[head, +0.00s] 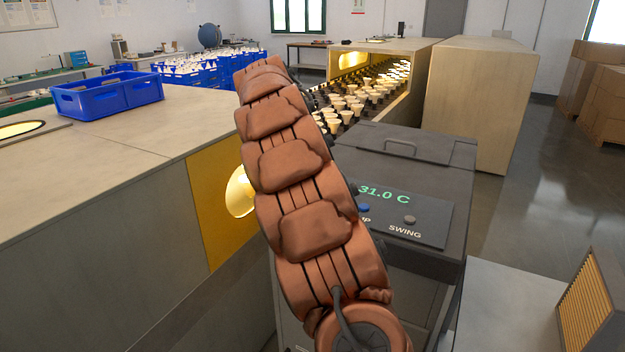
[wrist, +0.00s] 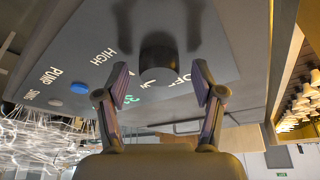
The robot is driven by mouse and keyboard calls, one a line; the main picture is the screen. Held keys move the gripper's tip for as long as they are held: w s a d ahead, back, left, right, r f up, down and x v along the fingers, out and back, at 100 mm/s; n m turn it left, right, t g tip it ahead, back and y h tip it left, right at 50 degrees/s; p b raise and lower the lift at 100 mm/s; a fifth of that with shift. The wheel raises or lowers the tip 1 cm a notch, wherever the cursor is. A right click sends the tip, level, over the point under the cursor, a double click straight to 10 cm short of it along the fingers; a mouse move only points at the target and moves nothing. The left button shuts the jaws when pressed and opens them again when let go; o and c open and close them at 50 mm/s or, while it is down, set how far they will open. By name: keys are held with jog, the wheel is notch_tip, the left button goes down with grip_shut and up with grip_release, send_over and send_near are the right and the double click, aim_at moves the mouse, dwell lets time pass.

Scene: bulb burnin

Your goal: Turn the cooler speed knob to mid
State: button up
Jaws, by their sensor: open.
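The cooler (head: 415,165) is a dark grey box with a sloped control panel (head: 432,224) and a green readout, 31.0 C. My arm hides the speed knob in the head view. In the wrist view the dark round knob (wrist: 160,60) stands on the panel, with the labels HIGH and OFF around it; other lettering is partly covered. I cannot make out a pointer mark on the knob. My gripper (wrist: 160,72) is open, one finger on each side of the knob, with visible gaps between the fingers and the knob.
A blue PUMP button (wrist: 80,87) and a grey SWING button (head: 410,219) share the panel. A lit yellow opening (head: 240,192) is left of my arm. Bulbs (head: 352,98) fill the tunnel behind the cooler. A filter panel (head: 592,300) stands at the lower right.

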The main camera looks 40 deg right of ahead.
jog(key=shift+v, duration=3.55)
jog(key=shift+a+r, duration=0.15)
jog(key=shift+r, duration=0.05)
jog(key=s+a+f+n+y, duration=0.1)
jog(key=s+a+f+n, duration=0.1)
jog(key=s+a+n, duration=0.5)
jog(key=s+a+f+n+y, duration=0.1)
jog(key=s+a+f+n, duration=0.2)
jog(key=a, duration=0.7)
jog(key=s+a+f+n+y, duration=0.1)
jog(key=s+a+f+n, duration=0.4)
jog(key=s+a, duration=0.3)
jog(key=s+a+f+n+y, duration=0.1)
jog(key=s+a+f+n, duration=0.5)
jog(key=s, duration=0.7)
notch_tip(320, 180, down, 2)
jog(key=a, duration=0.2)
jog(key=shift+a+g, duration=0.3)
jog(key=shift+a, duration=0.1)
